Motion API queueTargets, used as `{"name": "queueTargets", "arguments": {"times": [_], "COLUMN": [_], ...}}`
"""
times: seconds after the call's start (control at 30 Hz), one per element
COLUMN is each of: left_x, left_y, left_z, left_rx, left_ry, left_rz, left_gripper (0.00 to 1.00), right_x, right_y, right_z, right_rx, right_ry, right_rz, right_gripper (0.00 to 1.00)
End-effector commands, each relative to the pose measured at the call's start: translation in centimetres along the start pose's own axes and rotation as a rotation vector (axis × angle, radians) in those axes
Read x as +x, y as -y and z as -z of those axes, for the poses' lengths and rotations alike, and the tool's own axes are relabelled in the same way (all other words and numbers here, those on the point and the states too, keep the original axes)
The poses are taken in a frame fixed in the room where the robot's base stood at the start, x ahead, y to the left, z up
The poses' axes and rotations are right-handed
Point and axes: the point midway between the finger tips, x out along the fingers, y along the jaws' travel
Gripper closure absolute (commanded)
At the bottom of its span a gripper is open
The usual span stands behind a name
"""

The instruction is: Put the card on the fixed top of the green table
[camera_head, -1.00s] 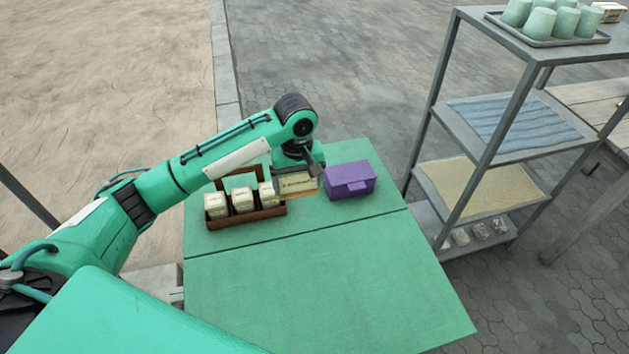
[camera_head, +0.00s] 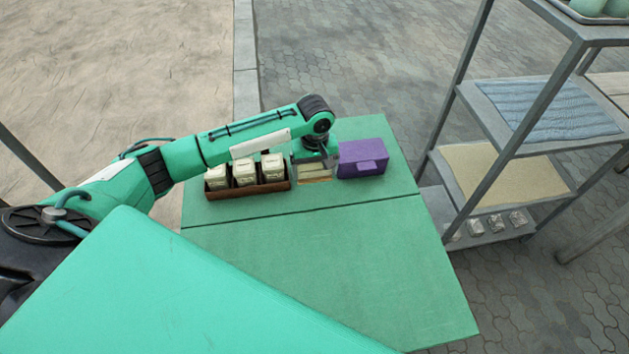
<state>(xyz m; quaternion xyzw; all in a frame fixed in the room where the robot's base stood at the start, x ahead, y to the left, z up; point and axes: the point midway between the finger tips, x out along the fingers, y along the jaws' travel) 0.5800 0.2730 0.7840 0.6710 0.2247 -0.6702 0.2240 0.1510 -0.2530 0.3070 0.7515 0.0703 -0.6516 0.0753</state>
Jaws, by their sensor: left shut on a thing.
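The green table (camera_head: 340,255) has a dark seam across it, with a far part and a near part. My left gripper (camera_head: 315,170) is over the far part, between a brown box and a purple box. It points down and is shut on a small cream card (camera_head: 316,172), which is partly hidden by the fingers. A brownish edge shows just below the card, low at the table surface; I cannot tell whether the card touches the table. My right gripper is not in view.
The brown open box (camera_head: 250,190) with several cream packets stands left of the gripper. The purple box (camera_head: 362,158) stands close on its right. The near part of the table is bare. A grey metal shelf (camera_head: 462,110) with a blue cloth (camera_head: 550,110) stands at right.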

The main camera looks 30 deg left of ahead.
Motion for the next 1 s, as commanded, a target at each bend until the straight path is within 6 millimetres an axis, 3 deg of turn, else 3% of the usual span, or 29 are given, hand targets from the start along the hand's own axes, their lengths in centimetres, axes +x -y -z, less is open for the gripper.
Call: {"name": "queueTargets", "arguments": {"times": [0.27, 0.5, 0.87, 0.9, 0.97, 1.0], "left_x": [2.4, 5.7, 6.0, 6.1, 6.1, 6.1], "left_y": [0.0, 0.0, 0.0, 0.0, 0.0, 0.0], "left_z": [-0.1, 0.0, -0.1, 0.0, 0.0, 0.0], "left_rx": [0.0, 0.001, 0.0, 0.0, 0.0, 0.0], "left_ry": [0.002, 0.0, 0.001, 0.001, 0.001, 0.0], "left_rz": [0.001, 0.0, 0.0, 0.0, 0.0, 0.0], "left_gripper": [0.36, 0.36, 0.36, 0.1, 0.0, 0.0], "right_x": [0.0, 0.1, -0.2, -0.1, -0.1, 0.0], "right_y": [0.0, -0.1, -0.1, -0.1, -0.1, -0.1], "right_z": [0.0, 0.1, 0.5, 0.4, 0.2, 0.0], "right_rx": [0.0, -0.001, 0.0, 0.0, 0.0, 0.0], "right_ry": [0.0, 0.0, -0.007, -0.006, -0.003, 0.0], "right_rz": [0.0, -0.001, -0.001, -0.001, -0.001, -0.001], "right_gripper": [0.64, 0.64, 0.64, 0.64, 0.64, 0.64]}}
